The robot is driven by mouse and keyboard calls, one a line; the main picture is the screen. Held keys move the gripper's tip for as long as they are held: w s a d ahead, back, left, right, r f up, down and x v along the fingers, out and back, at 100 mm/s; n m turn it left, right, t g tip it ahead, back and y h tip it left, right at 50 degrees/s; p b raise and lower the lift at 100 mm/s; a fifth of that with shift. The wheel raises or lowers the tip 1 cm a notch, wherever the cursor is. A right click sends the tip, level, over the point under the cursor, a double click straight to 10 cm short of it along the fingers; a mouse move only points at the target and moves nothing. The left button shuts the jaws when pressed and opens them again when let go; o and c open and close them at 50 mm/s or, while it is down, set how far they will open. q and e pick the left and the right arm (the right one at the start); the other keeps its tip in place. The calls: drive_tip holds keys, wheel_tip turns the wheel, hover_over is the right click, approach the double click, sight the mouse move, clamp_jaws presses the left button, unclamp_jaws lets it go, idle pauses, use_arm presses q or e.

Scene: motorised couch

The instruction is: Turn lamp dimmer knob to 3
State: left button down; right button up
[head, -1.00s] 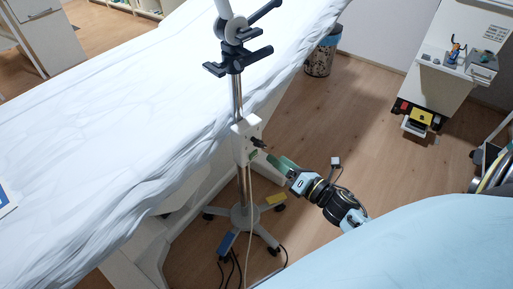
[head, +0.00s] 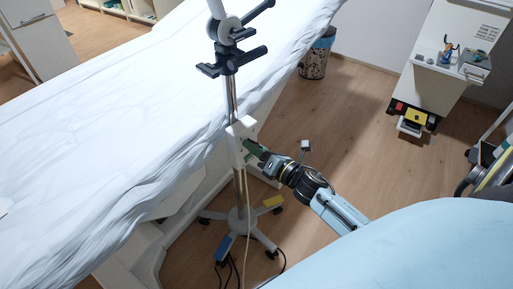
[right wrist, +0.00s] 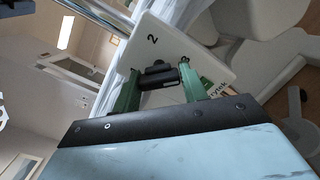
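The lamp dimmer is a white box (head: 238,135) on the lamp stand's pole (head: 238,190). In the right wrist view its white face (right wrist: 180,48) carries a printed "2", and a second mark is partly hidden by a finger. The black knob (right wrist: 158,77) stands out from this face. My right gripper (head: 256,150) is at the box. In the right wrist view its two green fingers (right wrist: 158,84) stand apart, one on each side of the knob; whether they touch it is hard to tell. My left gripper is not in view.
A couch with a white sheet (head: 110,120) lies left of and behind the pole. The pole has a wheeled base (head: 243,218) with cables on the floor. A bin (head: 314,62) and a white cabinet (head: 440,70) stand farther back.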

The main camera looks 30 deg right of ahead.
drive_tip(key=c, duration=0.5)
drive_tip(key=shift+m, duration=0.3)
